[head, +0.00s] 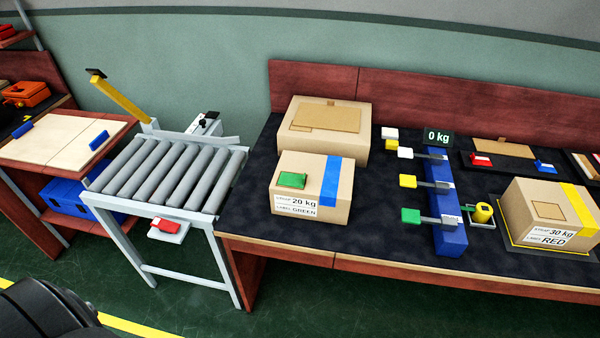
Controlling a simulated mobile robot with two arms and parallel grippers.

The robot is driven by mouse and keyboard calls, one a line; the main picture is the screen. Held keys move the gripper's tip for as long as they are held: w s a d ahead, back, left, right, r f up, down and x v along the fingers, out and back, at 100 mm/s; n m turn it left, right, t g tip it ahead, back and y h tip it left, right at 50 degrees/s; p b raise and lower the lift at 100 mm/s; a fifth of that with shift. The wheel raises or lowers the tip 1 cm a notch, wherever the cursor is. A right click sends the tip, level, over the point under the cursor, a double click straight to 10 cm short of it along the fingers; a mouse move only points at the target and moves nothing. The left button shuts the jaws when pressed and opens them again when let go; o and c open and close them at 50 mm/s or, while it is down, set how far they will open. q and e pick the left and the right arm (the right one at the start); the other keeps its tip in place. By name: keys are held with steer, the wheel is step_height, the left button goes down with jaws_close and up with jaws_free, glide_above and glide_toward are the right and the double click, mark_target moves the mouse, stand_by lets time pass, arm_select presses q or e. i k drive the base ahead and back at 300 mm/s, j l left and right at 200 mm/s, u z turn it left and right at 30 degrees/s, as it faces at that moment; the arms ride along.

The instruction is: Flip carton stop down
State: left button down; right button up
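The carton stop appears to be the yellow bar (120,99) with a black tip at the back left of the roller conveyor (165,175). It is raised and slants up and to the left from its grey mount. The conveyor rollers are bare. Neither of my grippers is in view.
A dark table (380,245) right of the conveyor carries a green-label carton (312,205), a larger carton (325,125), a red-label carton (550,215) and a blue block with coloured levers (445,205). A wooden-topped table (60,140) stands left. Green floor is clear in front.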

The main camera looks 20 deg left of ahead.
mark_target(96, 80)
steer(key=u, duration=1.65)
steer(key=i+l+z, duration=0.1)
steer(key=i+z, duration=0.25)
steer(key=i+j+z, duration=0.1)
steer(key=i+z, duration=0.25)
steer(key=i, duration=0.2)
steer(key=i+j+z, duration=0.15)
steer(key=i+z, duration=0.2)
steer(key=i, duration=0.1)
